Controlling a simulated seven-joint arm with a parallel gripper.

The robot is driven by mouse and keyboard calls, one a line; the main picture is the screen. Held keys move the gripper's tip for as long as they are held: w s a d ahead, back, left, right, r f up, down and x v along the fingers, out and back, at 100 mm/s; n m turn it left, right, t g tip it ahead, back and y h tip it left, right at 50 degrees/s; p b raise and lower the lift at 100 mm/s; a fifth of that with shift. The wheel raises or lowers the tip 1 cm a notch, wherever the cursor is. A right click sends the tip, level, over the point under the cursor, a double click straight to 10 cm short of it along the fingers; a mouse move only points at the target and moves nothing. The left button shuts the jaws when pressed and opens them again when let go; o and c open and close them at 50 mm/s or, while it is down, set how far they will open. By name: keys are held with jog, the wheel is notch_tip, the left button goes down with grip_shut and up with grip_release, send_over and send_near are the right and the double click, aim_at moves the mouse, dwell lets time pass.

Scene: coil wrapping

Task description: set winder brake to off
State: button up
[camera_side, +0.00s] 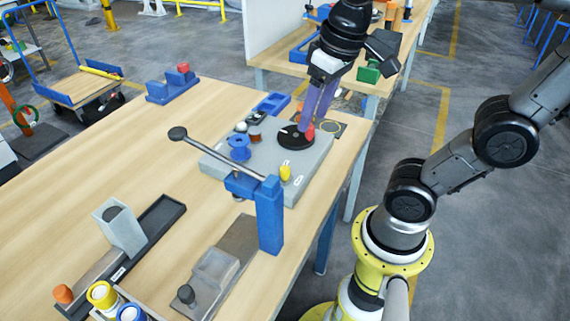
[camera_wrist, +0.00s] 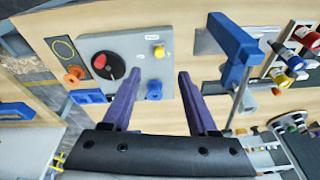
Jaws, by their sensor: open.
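The winder is a grey plate (camera_side: 225,173) on the wooden table, also in the wrist view (camera_wrist: 128,46). It carries a black disc (camera_side: 291,141) with a red knob (camera_side: 310,131), a yellow knob (camera_side: 285,172) and a blue spool (camera_side: 239,147). In the wrist view the yellow knob (camera_wrist: 159,51) stands beside small white labels too small to read. I cannot tell which part is the brake. My gripper (camera_side: 312,122) is open with purple fingers pointing down near the red knob and disc. In the wrist view nothing sits between the fingertips (camera_wrist: 158,73).
A blue post (camera_side: 269,215) with a long grey bar (camera_side: 225,154) stands at the plate's front edge, the bar reaching over the table. A blue tray (camera_side: 272,102) lies behind the plate. Dark fixtures (camera_side: 160,225) occupy the near table; the left middle is clear.

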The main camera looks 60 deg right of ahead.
aim_at(285, 168)
jog(key=w+f+g, duration=0.1)
jog(key=w+g, duration=0.2)
jog(key=w, duration=0.3)
jog(key=shift+m, duration=0.3)
jog(key=f, duration=1.4)
jog(key=shift+w+d+f, duration=0.1)
jog(key=shift+d+f, duration=0.1)
jog(key=shift+f, duration=0.2)
grip_shut()
